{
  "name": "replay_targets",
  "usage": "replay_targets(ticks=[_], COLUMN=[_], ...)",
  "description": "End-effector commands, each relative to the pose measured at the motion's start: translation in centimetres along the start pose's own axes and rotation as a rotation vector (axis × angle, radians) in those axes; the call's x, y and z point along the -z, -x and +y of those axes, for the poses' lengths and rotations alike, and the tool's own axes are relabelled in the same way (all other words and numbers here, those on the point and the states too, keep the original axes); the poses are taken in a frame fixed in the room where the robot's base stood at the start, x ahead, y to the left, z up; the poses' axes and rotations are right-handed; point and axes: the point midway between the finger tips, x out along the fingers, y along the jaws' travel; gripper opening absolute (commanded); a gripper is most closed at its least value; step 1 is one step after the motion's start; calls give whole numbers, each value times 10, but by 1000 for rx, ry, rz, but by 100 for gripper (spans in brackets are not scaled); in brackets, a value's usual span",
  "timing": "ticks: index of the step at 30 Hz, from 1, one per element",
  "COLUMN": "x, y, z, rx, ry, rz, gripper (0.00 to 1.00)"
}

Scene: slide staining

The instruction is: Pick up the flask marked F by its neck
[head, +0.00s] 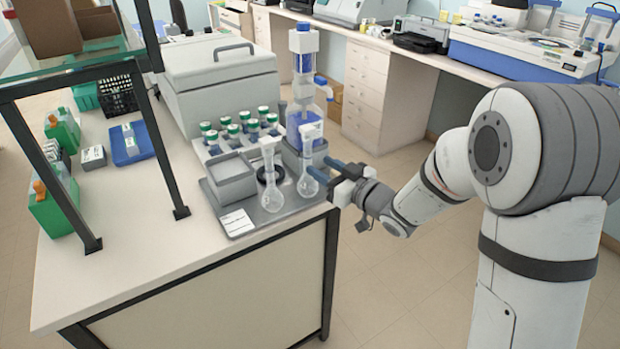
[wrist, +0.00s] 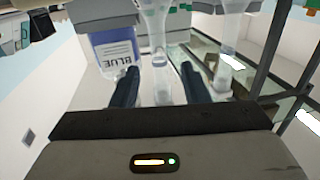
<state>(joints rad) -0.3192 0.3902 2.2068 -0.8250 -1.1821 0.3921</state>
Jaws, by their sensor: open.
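Two clear round-bodied flasks with long necks stand upright on a grey tray (head: 240,222). The left flask (head: 271,188) and the right flask (head: 308,184) both have pale tops. I cannot read a letter on either, so I cannot tell which is F. My gripper (head: 322,169) is open at the right edge of the tray, its blue fingers level and pointing at the right flask. In the wrist view, the slim part of one flask (wrist: 161,70) shows between the open fingers (wrist: 158,78), not gripped. The other flask (wrist: 227,58) is to its right there.
A blue-labelled bottle (wrist: 118,50) stands close beside the fingers; it also shows behind the right flask (head: 294,128). Several capped jars (head: 232,132), a grey box (head: 231,180) and a dark ring (head: 270,176) are near. A shelf frame (head: 160,140) stands at left.

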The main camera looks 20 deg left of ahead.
Motion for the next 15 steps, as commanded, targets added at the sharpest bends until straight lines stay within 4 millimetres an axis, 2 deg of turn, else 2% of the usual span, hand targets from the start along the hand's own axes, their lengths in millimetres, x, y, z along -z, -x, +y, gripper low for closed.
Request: replay_targets(ticks=[10, 15], x=[4, 3], y=[-48, -60], z=[0, 1], rx=[-1, -3], ry=[1, 1], rz=[0, -1], gripper=[41, 41])
